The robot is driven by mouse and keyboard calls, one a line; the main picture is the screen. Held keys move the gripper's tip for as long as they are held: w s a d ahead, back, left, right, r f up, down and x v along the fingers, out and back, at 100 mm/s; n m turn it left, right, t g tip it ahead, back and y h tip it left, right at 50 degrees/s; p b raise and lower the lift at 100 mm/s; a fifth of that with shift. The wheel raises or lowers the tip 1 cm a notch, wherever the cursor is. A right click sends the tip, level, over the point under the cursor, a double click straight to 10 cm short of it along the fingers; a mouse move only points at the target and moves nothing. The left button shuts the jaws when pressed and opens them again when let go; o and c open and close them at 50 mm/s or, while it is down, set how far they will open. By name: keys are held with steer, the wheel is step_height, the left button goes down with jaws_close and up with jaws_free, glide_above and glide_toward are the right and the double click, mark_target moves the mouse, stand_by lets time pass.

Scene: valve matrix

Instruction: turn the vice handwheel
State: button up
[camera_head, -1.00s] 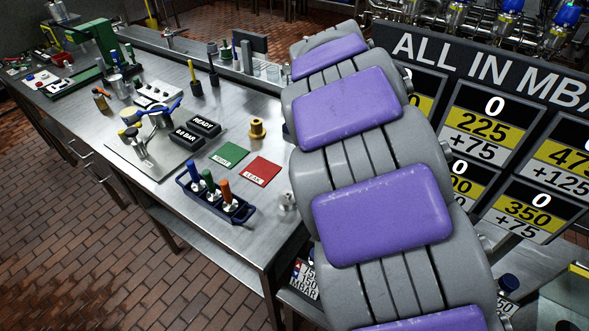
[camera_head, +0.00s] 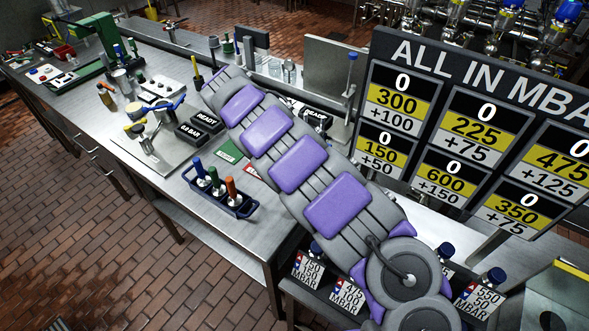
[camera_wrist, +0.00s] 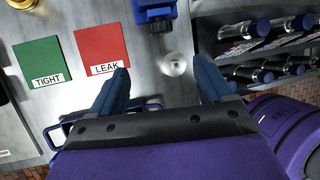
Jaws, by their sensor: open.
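In the wrist view my gripper (camera_wrist: 161,68) is open and empty, with its two dark blue fingers apart above the steel bench. A small silver round fitting (camera_wrist: 175,63) stands on the bench between the fingertips in the picture; I cannot tell the gap in height. A blue clamp-like body (camera_wrist: 155,14), possibly the vice, shows at the top edge, cut off by the frame. I cannot make out a handwheel for certain. In the head view my purple and grey arm crosses the bench and hides my gripper and that area.
A green TIGHT card (camera_wrist: 40,62) and red LEAK card (camera_wrist: 102,50) lie left of the fingers. A blue tray (camera_head: 238,209) holds several coloured-handled tools near the bench edge. Blue-capped bottles (camera_wrist: 262,74) stand in racks at right. A pressure board (camera_head: 480,130) rises behind.

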steer(key=b+x, duration=0.3)
steer(key=x, duration=1.4)
steer(key=shift+w+d+f, duration=0.1)
steer(key=shift+d+f, duration=0.05)
steer(key=shift+f, duration=0.05)
steer(key=shift+c, duration=0.4)
steer(key=c, duration=1)
steer(key=shift+r+p, duration=0.2)
steer(key=shift+p, duration=0.45)
